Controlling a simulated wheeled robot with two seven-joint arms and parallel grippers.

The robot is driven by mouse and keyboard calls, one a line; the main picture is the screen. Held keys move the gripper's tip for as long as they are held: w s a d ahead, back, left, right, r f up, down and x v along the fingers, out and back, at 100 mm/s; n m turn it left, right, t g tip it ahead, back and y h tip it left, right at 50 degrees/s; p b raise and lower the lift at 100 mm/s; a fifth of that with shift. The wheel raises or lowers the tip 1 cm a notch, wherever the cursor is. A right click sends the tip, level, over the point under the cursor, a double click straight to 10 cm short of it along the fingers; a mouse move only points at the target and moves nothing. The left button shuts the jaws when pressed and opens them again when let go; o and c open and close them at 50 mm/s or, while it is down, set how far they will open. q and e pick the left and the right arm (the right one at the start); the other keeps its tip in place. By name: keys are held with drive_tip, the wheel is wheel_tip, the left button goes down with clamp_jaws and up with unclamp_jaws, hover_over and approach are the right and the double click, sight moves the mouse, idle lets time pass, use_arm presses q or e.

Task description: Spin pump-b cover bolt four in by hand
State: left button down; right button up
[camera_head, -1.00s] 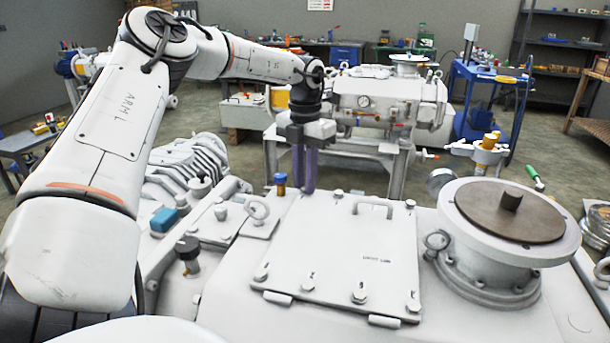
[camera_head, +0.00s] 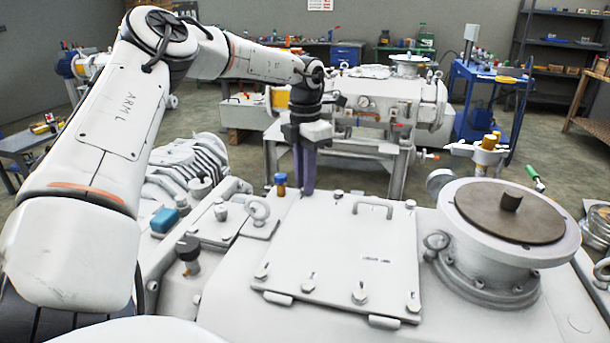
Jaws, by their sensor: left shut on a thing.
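The flat white square cover (camera_head: 345,245) lies on top of the pump body in front of me, with a handle (camera_head: 373,207) near its back edge. Bolt heads show along the front edge, such as the front-middle bolt (camera_head: 359,293), and at the back, such as the back-right bolt (camera_head: 410,204). My left gripper (camera_head: 307,188) points straight down at the cover's back-left corner. Its purple fingers are shut on a cover bolt there, which the fingers hide; I cannot tell how deep it sits. My right gripper is out of view.
A small brown-and-blue bottle (camera_head: 281,184) stands just left of the fingers. A large round flange (camera_head: 510,211) rises at the right. A second pump (camera_head: 375,100) stands behind.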

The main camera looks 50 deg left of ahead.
use_arm(q)
drive_tip(key=c, duration=1.7)
unclamp_jaws()
drive_tip(key=shift+o, duration=0.2)
drive_tip(key=shift+r, duration=0.15)
wheel_tip(320, 180, up, 10)
drive_tip(key=shift+p, duration=0.4)
drive_tip(key=shift+r, duration=0.1)
